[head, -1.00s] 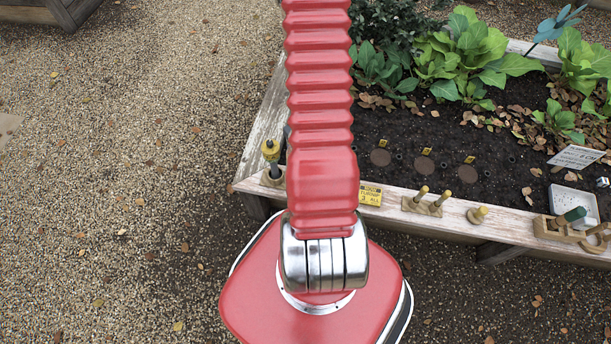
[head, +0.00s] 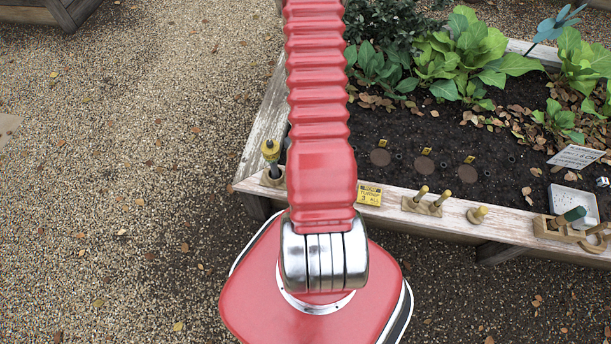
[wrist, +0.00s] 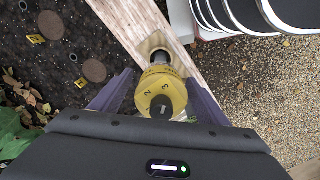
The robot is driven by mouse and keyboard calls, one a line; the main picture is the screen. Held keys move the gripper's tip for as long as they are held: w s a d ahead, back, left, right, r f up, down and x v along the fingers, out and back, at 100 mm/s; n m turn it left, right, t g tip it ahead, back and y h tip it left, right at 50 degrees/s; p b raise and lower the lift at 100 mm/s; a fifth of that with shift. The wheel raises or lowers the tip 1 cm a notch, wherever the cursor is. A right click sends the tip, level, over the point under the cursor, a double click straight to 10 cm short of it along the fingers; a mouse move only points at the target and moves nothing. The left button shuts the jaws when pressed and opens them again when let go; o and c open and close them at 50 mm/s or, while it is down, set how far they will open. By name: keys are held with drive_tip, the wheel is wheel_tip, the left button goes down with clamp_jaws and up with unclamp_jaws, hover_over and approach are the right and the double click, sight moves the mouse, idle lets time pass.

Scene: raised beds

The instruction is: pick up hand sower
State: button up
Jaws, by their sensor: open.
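The hand sower (wrist: 160,92) shows in the wrist view as a yellow dial-like head with numbers and a dark end, seen from above. In the head view the hand sower (head: 271,150) stands upright, yellow on top with a dark stem, in a small wooden holder (head: 273,178) at the bed's near left corner. My gripper (wrist: 160,78) is open in the wrist view, with one finger on each side of the yellow head. I cannot tell whether either finger touches it. My gripper is out of sight in the head view.
A white tray (head: 590,196) lies on the soil at the right. Open gravel (head: 120,200) is on the left.

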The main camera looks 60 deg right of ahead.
drive_tip(key=shift+f, duration=1.4)
drive_tip(key=shift+c, duration=0.2)
drive_tip(key=c, duration=1.1)
